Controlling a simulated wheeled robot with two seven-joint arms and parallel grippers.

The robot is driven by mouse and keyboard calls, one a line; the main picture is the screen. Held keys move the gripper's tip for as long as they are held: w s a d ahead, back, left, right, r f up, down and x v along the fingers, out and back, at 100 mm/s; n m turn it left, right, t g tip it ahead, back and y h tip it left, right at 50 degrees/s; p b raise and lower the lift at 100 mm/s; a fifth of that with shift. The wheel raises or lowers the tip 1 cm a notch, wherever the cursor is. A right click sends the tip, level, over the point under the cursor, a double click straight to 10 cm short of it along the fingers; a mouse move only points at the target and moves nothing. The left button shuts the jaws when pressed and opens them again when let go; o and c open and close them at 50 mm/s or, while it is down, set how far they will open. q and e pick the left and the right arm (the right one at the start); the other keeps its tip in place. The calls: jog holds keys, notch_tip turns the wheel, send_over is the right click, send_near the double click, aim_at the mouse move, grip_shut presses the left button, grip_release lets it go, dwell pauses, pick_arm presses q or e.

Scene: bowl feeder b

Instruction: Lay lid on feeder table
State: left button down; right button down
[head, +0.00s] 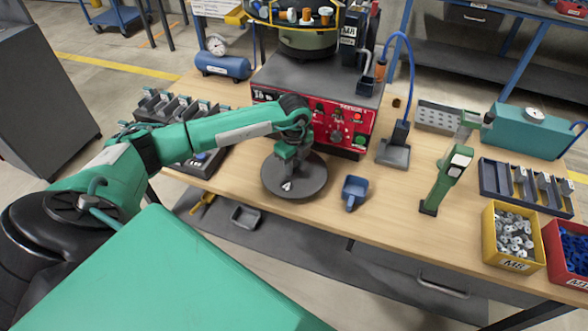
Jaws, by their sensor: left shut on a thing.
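The lid (312,180) is a round dark grey disc at the front edge of the wooden feeder table (385,225), in front of the red feeder base. My left gripper (288,178) points down over the middle of the lid and is shut on it; the grip point is mostly hidden by the gripper. The lid looks level; I cannot tell whether it touches the tabletop or is just above it. The bowl feeder (308,40), with an open bowl holding several orange and white parts, stands behind on its red-fronted base (335,125). My right gripper is not in view.
A blue scoop (354,190) lies just right of the lid. Further right are a green post (440,185), a yellow bin (512,238) of metal parts and a red bin (560,255). Dark racks (175,105) stand left. Wood between scoop and post is clear.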

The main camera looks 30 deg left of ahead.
aim_at(294, 171)
pick_arm(q)
notch_tip(294, 171, down, 3)
jog(key=shift+f+p, duration=0.1)
jog(key=shift+p, duration=0.4)
jog(key=shift+f, duration=0.2)
jog(key=c, duration=1.1)
grip_release()
jog(key=shift+o, duration=0.2)
jog(key=shift+s, duration=0.1)
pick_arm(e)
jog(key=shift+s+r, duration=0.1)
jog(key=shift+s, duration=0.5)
pick_arm(q)
jog(key=shift+r, duration=0.1)
